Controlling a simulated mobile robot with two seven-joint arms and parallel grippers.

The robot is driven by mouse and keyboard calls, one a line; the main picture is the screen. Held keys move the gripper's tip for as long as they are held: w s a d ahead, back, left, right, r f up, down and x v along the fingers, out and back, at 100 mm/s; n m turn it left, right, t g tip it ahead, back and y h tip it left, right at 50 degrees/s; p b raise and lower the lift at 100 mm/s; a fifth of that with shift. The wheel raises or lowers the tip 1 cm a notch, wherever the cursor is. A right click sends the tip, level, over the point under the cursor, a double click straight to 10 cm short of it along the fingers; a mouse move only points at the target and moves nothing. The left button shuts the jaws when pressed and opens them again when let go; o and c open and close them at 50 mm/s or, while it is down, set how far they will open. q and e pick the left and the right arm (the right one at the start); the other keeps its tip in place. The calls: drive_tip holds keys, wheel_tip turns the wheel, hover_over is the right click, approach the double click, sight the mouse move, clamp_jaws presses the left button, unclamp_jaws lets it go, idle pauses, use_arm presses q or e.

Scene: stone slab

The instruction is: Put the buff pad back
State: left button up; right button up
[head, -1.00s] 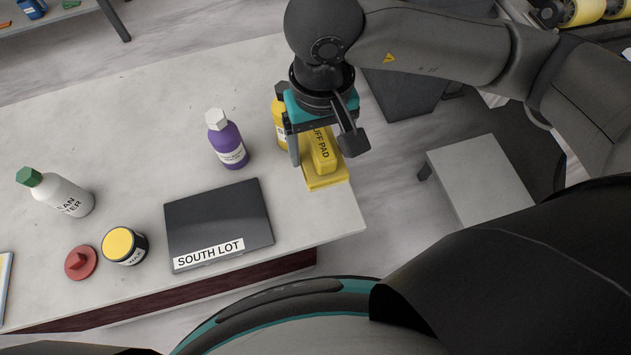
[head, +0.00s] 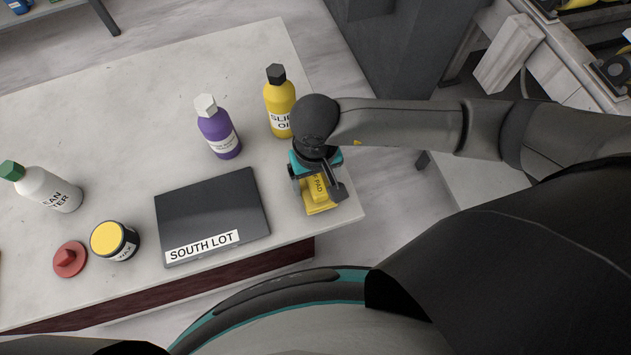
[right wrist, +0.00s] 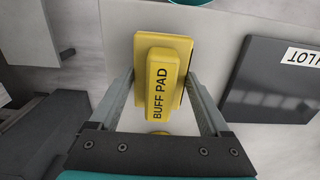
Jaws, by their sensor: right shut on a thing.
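The buff pad (head: 318,192) is a yellow block with a raised grip on a flat base, near the slab's front right corner. It also shows in the right wrist view (right wrist: 163,83), with "BUFF PAD" on its grip. My right gripper (head: 316,180) is above it, its two fingers on either side of the grip, shut on it. The pad is at or just above the slab; I cannot tell whether it touches. The stone slab (head: 130,130) is pale grey. My left gripper is out of view.
A dark flat case (head: 212,210) labelled SOUTH LOT lies left of the pad. A yellow bottle (head: 280,100) and a purple bottle (head: 218,130) stand behind. A white bottle (head: 48,190), a wax tin (head: 114,240) and a red knobbed disc (head: 70,259) are left.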

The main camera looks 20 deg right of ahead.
sight(315, 178)
drive_tip(key=shift+f, duration=0.65)
drive_tip(key=shift+f, duration=0.2)
drive_tip(key=o, duration=1)
drive_tip(key=shift+r, duration=0.15)
drive_tip(key=shift+r, duration=0.3)
wheel_tip(315, 178, up, 12)
drive_tip(key=shift+f+p, duration=0.2)
drive_tip(key=shift+p, duration=0.75)
